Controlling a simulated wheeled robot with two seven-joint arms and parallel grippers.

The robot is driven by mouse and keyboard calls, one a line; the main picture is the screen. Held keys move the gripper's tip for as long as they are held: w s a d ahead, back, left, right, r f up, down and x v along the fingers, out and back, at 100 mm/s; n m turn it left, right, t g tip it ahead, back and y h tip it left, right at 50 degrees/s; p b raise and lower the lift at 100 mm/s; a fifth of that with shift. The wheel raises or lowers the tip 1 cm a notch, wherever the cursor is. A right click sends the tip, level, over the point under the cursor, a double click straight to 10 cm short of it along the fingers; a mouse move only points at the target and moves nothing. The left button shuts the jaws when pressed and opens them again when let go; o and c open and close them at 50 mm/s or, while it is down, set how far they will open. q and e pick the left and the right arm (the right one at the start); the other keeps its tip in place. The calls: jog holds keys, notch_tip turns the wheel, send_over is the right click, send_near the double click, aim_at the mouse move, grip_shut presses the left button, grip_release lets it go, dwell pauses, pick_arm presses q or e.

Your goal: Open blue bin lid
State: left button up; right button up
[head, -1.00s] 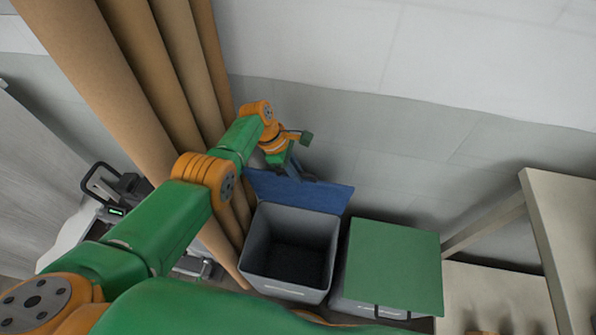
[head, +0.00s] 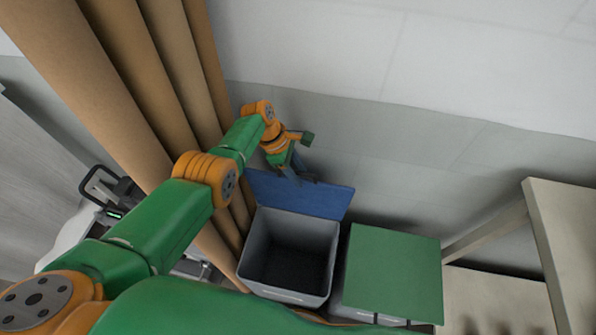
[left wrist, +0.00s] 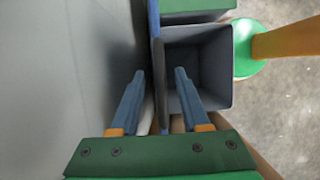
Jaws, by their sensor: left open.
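The blue lid (head: 318,199) stands raised at the back of its grey bin (head: 290,292), leaning toward the wall. The bin's dark inside is open to view. My left gripper (head: 301,177) is at the upper left part of the lid, near its top edge. In the left wrist view my left gripper (left wrist: 160,75) is open, its two blue fingers apart. There the lid (left wrist: 154,40) shows edge-on as a thin blue strip, in line with the gap between the fingers. The grey bin (left wrist: 222,75) lies to its right. My right gripper is not in view.
A second bin with a shut green lid (head: 393,272) stands right of the blue-lidded one. Brown curtains or columns (head: 165,110) rise at the left. The grey wall (head: 400,150) is close behind. A pale table (head: 560,235) stands at the right.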

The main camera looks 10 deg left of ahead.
pick_arm(q)
jog(key=p+v, duration=0.5)
jog(key=v, duration=0.2)
jog(key=shift+r, duration=0.2)
jog(key=shift+s, duration=0.1)
